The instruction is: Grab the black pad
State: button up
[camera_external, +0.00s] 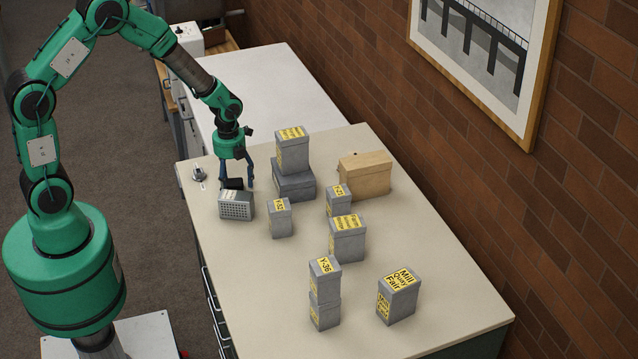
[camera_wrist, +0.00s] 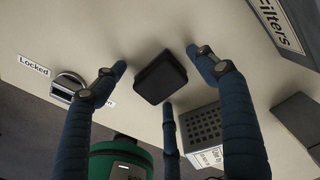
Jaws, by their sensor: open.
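The black pad (camera_external: 234,184) lies on the beige worktop near its left edge, just behind a grey box with a perforated face. In the wrist view the pad (camera_wrist: 161,78) is a dark, rounded square, fully visible between my fingers. My gripper (camera_external: 237,176) points down over the pad, with its blue fingers spread to either side of it. In the wrist view my gripper (camera_wrist: 158,76) has three fingers apart around the pad, and nothing is held. I cannot tell whether any fingertip touches the pad.
The perforated grey box (camera_external: 236,206) stands close in front of the pad; it also shows in the wrist view (camera_wrist: 202,130). A round lock knob (camera_external: 199,174) is at left. Stacked grey boxes (camera_external: 293,155) stand at right. A wooden box (camera_external: 365,175) sits near the brick wall.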

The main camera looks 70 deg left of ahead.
aim_at(233, 181)
jog(key=shift+c, duration=0.5)
jog(key=c, duration=1.3)
jog(key=shift+r, duration=0.15)
jog(key=shift+r, duration=0.55)
notch_tip(233, 181, up, 2)
jog(key=shift+r+p, duration=0.2)
jog(key=shift+p, duration=0.2)
jog(key=s+d, duration=0.1)
jog(key=s, duration=0.4)
jog(key=s+d, duration=0.1)
jog(key=s, duration=0.4)
jog(key=s+d+r+p, duration=0.1)
jog(key=s+d, duration=0.1)
jog(key=s, duration=0.3)
jog(key=shift+s+r, duration=0.1)
jog(key=shift+s, duration=0.15)
